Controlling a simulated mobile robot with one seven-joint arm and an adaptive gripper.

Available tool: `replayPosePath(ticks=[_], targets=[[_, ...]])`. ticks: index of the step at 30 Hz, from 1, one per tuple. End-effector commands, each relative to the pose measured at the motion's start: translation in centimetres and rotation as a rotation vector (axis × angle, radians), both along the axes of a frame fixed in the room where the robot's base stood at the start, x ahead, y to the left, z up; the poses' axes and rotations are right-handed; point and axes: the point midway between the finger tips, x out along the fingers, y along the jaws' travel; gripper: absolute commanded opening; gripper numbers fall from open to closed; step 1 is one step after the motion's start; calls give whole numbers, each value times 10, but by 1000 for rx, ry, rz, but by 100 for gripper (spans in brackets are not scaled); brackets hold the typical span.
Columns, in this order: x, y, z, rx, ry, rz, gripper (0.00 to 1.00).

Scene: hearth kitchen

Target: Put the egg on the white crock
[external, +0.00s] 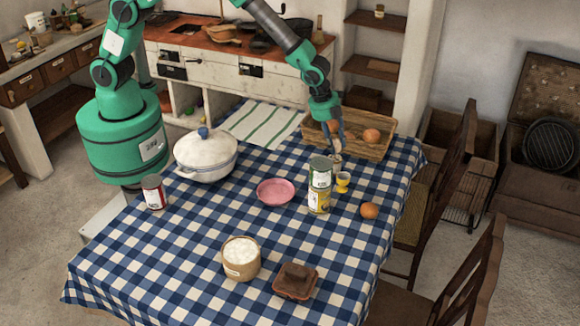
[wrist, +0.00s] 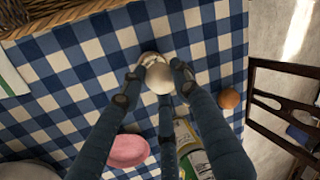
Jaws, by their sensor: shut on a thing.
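My gripper (external: 335,146) is low over the far right part of the table, near the wicker tray. In the wrist view its fingers (wrist: 155,76) are closed around a pale, rounded egg (wrist: 158,78). In the external view the fingers and the stacked cans mostly hide this egg. Whether it touches the cloth is unclear. The white crock (external: 205,163), a round lidded pot with a blue knob, stands at the table's left far side, well left of my gripper. A brown egg (external: 369,211) lies on the cloth at the right, also in the wrist view (wrist: 229,98).
Two stacked cans (external: 319,187) and a yellow egg cup (external: 343,181) stand close to my gripper. A pink dish (external: 276,192) lies between them and the crock. A wicker tray (external: 350,142) holds orange-brown round items. A red-labelled can (external: 154,192) stands near the crock.

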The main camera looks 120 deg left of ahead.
Motion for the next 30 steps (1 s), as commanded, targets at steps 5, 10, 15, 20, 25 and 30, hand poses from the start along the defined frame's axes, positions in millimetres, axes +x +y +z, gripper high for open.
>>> replayPosePath(ticks=[5, 10, 15, 20, 25, 30], targets=[[0, 0, -19, 0, 1, -1, 18], [0, 0, -21, 0, -1, 0, 18], [0, 0, -21, 0, 0, 0, 18], [0, 0, -24, 0, 0, 0, 18], [0, 0, -24, 0, 0, 0, 50], [0, 0, -24, 0, 0, 0, 50]])
